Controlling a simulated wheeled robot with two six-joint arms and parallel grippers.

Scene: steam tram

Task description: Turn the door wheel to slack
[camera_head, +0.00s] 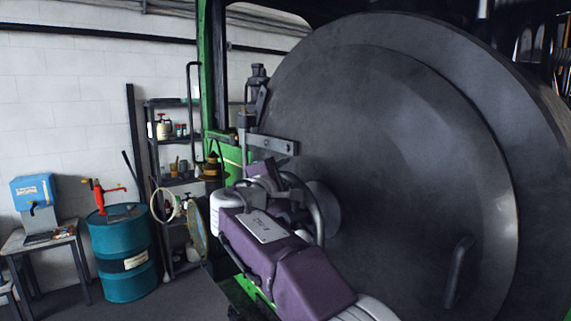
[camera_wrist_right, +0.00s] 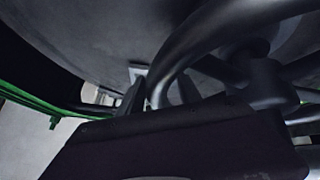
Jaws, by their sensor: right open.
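The door wheel is a dark metal ring with spokes and a hub at the middle of the big round smokebox door (camera_head: 400,110). In the head view its curved rim (camera_head: 317,212) shows just behind my right arm, which hides much of the wheel. In the right wrist view the thick rim (camera_wrist_right: 190,45) curves down toward the fingers, with the hub and spokes (camera_wrist_right: 265,82) at the right. My right gripper (camera_wrist_right: 160,92) is open, its two fingers on either side of the rim; I cannot tell whether they touch it. My left gripper is not in view.
A curved handle (camera_head: 459,270) sticks out low on the door. A hinge strap (camera_head: 272,143) and green frame (camera_head: 213,60) stand left of the wheel. Farther left are shelves (camera_head: 175,182), a teal drum (camera_head: 122,250) and a table with a blue box (camera_head: 34,190).

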